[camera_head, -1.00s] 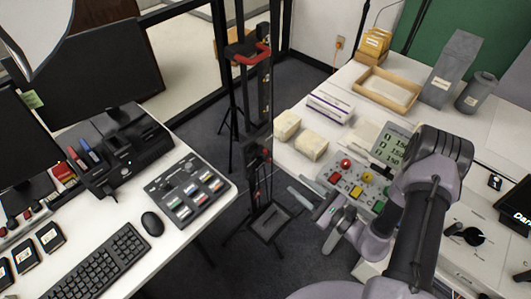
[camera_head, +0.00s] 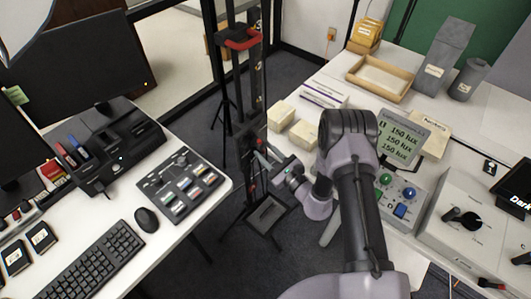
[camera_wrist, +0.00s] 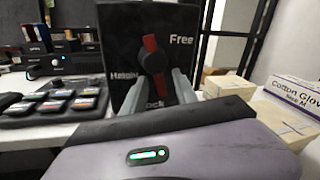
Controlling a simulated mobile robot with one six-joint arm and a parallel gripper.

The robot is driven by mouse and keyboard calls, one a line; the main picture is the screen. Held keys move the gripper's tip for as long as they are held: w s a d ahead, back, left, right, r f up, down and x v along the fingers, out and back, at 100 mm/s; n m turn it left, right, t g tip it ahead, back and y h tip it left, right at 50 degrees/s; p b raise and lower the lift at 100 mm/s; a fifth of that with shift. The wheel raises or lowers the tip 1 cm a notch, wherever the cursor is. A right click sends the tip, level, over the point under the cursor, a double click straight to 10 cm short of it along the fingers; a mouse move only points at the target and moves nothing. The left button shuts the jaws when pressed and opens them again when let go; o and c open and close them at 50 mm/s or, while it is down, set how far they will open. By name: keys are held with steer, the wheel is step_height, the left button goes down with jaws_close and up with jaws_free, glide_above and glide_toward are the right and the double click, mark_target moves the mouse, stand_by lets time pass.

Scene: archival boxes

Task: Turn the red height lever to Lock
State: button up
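The red height lever (camera_wrist: 151,44) stands nearly upright on a black panel (camera_wrist: 117,40) in the wrist view, with a dark round hub at its middle. "Free" is printed at upper right, "Height" at left, and a partly hidden "Lock" below. My gripper (camera_wrist: 158,92) is open, with its grey fingers on either side of the lever's lower part and gaps visible. In the head view, my gripper (camera_head: 266,160) is at the black column (camera_head: 256,100), where the lever is hard to make out.
A left desk holds a button panel (camera_head: 182,182), mouse (camera_head: 146,220) and keyboard (camera_head: 98,262). The right table holds pale blocks (camera_head: 303,134), a glove box (camera_head: 323,94), a wooden tray (camera_head: 380,92) and a lux display (camera_head: 399,138). A red bracket (camera_head: 240,43) is higher on the column.

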steer(key=shift+c, duration=0.4)
jaws_close()
steer(key=shift+s+a+m+g+p, duration=0.15)
steer(key=shift+m+p, duration=0.05)
steer(key=shift+m, duration=0.55)
steer(key=shift+s+a+m+g+p, duration=0.15)
steer(key=shift+m, duration=0.6)
steer(key=shift+o, duration=0.4)
jaws_free()
steer(key=p+v, duration=0.2)
steer(key=v, duration=1.5)
steer(key=shift+s+r+p, duration=0.2)
steer(key=shift+p, duration=0.15)
steer(key=shift+d, duration=0.1)
